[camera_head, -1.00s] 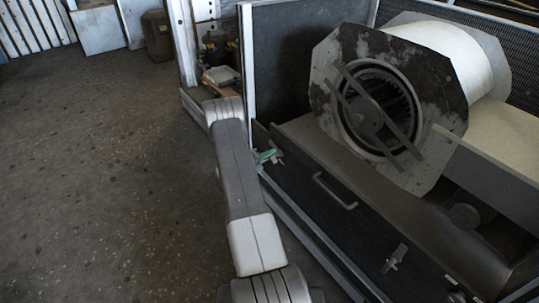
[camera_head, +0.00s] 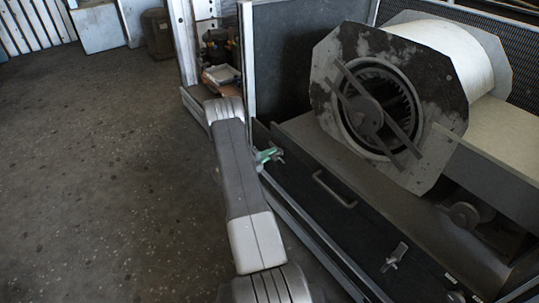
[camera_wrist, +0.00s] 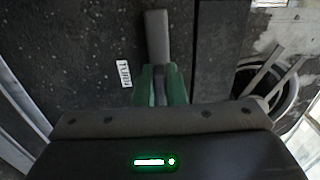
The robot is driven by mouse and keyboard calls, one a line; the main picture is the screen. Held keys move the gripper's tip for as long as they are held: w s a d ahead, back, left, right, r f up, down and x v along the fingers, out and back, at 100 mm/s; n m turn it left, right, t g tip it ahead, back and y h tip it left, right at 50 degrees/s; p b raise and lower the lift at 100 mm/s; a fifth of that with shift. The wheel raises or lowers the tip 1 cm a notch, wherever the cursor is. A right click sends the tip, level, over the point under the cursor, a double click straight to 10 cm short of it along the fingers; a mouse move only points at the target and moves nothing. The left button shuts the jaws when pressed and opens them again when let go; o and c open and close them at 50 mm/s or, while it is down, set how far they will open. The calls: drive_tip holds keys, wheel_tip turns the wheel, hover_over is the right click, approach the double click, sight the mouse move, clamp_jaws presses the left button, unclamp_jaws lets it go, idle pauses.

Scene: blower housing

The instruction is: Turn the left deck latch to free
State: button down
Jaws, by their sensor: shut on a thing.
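The left deck latch (camera_wrist: 157,38) is a grey bar-shaped handle on the dark deck panel (camera_wrist: 95,30). In the wrist view it runs up the picture from between my green fingertips. My gripper (camera_wrist: 161,84) is shut on it, and the fingers hide its lower part. In the head view my gripper (camera_head: 267,155) is a small green patch at the panel's left end, partly behind my arm. The end of the left latch (camera_head: 277,153) just shows beside it. How far the latch is turned is hard to tell.
A white label reading TURN (camera_wrist: 125,74) is left of the latch. A bar handle (camera_head: 334,190) and a second latch (camera_head: 395,257) sit further along the panel. The blower housing (camera_head: 390,100) stands behind it. The floor (camera_head: 100,180) at left is clear.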

drive_tip(key=c, duration=1.5)
unclamp_jaws()
drive_tip(key=p+v, duration=0.3)
drive_tip(key=v, duration=1.1)
drive_tip(key=b+x, duration=0.3)
drive_tip(key=x, duration=1.1)
drive_tip(key=shift+a, duration=0.1)
